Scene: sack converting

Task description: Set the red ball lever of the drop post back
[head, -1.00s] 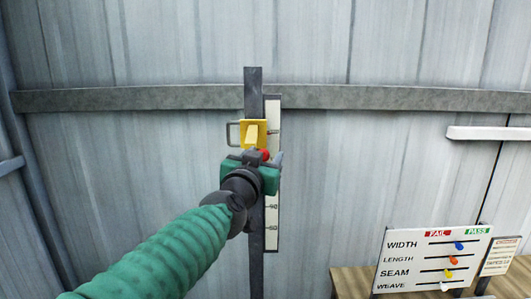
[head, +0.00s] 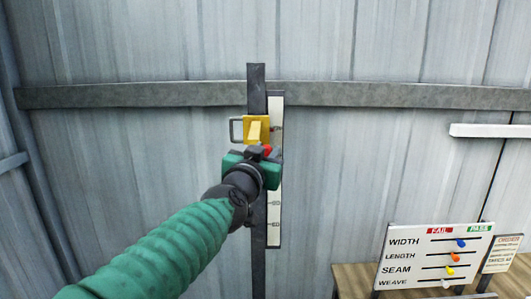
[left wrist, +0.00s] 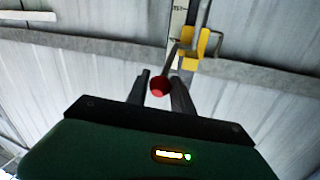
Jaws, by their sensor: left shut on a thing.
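The drop post (head: 256,82) is a dark upright bar in front of the grey corrugated wall. A yellow slider (head: 262,120) sits on its upper part. The lever's red ball (head: 267,149) shows just below the slider, partly hidden by my left gripper (head: 262,155). In the left wrist view the red ball (left wrist: 160,86) is between the two dark fingers of my left gripper (left wrist: 161,90), which is shut on it. A thin dark stem runs from the ball up to the yellow slider (left wrist: 203,47). My right gripper is not in view.
A white scale strip (head: 274,215) runs along the post's right side. A grey rail (head: 400,94) crosses the wall behind. A FAIL/PASS board (head: 430,258) with coloured sliders stands on a wooden table (head: 355,278) at lower right. The wall between is clear.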

